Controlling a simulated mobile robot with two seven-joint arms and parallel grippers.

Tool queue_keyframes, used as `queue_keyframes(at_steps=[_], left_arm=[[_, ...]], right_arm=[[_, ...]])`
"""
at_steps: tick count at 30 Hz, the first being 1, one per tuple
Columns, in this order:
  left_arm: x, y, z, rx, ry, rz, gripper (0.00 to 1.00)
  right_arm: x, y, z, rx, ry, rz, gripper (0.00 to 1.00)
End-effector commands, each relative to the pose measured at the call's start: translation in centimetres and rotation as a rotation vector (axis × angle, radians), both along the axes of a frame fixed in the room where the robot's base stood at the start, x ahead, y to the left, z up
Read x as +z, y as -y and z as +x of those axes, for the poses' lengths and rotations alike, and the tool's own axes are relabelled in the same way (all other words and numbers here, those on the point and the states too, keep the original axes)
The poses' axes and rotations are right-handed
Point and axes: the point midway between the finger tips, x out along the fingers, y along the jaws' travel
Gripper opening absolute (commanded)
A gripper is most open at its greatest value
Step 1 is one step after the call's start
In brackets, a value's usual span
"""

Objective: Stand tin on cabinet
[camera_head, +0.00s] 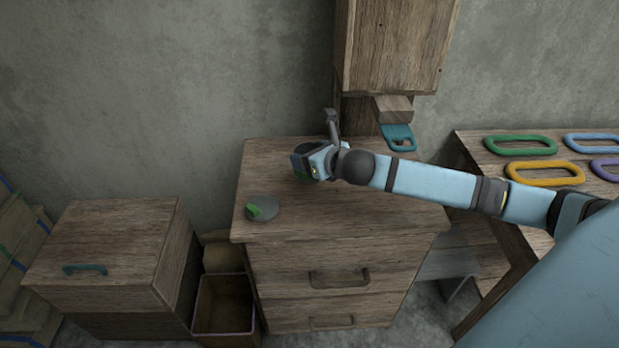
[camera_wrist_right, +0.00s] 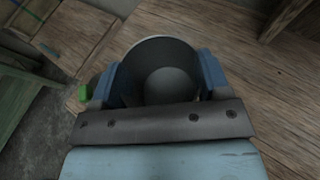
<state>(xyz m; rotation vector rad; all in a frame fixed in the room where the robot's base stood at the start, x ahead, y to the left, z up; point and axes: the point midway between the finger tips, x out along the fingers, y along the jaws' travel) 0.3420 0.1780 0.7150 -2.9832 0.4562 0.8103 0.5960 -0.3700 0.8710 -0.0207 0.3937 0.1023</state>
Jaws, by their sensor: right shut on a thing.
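The tin is a dark grey, open-topped cylinder (camera_wrist_right: 166,84). My right gripper (camera_wrist_right: 160,78) is shut on it, with a blue finger on each side of the tin, and I look into its open mouth in the wrist view. In the head view my right gripper (camera_head: 304,166) is over the back middle part of the wooden cabinet top (camera_head: 345,218). The tin is mostly hidden there by the gripper, and I cannot tell whether its base touches the top. My left gripper is not in view.
A grey disc with a green grip (camera_head: 262,208) lies at the cabinet top's left. A wooden wall box (camera_head: 395,45) hangs behind, with a teal handle (camera_head: 398,138) below it. A table with coloured rings (camera_head: 520,145) stands right, a low chest (camera_head: 110,245) left. The cabinet top's front is clear.

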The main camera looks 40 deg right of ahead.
Motion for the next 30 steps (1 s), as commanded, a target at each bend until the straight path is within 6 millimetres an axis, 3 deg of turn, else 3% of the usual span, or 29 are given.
queue_keyframes(at_steps=[8, 15, 26, 27, 30], left_arm=[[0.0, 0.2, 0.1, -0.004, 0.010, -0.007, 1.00], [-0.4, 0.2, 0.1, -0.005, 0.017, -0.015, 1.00], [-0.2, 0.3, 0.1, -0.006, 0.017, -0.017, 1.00], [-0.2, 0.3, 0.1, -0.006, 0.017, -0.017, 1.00], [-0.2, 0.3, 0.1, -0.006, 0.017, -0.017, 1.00]], right_arm=[[-2.4, 0.0, 0.0, -0.001, 0.000, 0.002, 0.46], [-5.7, 0.0, 0.0, -0.002, 0.000, 0.001, 0.46], [-6.0, 0.0, 0.0, 0.000, 0.001, -0.001, 0.46], [-5.9, 0.0, 0.0, 0.000, 0.002, 0.000, 0.79], [-5.9, 0.0, 0.0, 0.000, 0.002, 0.000, 0.95]])
